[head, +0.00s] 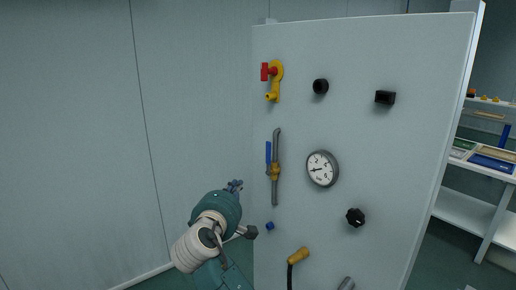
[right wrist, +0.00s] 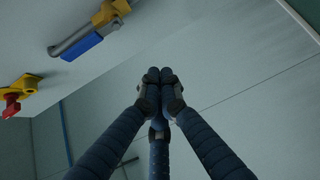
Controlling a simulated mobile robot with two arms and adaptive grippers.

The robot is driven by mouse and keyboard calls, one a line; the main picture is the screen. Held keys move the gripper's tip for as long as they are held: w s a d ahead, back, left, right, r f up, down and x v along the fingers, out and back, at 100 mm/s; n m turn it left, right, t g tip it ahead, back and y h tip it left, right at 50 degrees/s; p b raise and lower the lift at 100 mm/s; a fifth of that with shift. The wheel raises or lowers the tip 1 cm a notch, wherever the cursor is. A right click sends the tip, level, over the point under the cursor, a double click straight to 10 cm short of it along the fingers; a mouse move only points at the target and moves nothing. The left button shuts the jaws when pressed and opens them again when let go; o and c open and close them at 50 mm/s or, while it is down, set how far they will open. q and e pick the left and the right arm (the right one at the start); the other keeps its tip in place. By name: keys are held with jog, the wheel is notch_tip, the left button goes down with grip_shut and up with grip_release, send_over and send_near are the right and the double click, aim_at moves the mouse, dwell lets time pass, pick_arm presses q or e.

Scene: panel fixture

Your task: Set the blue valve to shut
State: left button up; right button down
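The blue valve sits on the left part of the upright panel (head: 350,130). Its blue handle (head: 268,153) stands upright beside the grey pipe (head: 276,185), parallel to it, above a yellow body (head: 275,172). In the right wrist view the blue handle (right wrist: 82,47) lies along the pipe at the upper left. My right gripper (head: 235,185) is left of and a little below the valve, apart from it. In the right wrist view its fingertips (right wrist: 160,76) are together with nothing visible between them. My left gripper is not in view.
A yellow valve with a red handle (head: 266,71) is above the blue one. A gauge (head: 322,168), black knobs (head: 356,217) and a yellow elbow fitting (head: 298,256) are on the panel. Shelves (head: 490,160) stand at the right. Open space lies left of the panel.

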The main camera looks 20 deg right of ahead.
aim_at(268, 159)
notch_tip(268, 159, up, 8)
jog(key=s+h, duration=0.2)
jog(key=w+d+p, duration=0.4)
jog(key=d+p, duration=0.3)
jog(key=shift+w+d+m+t+y, duration=0.15)
jog(key=shift+w+m+t+y, duration=0.15)
jog(key=shift+m, duration=0.1)
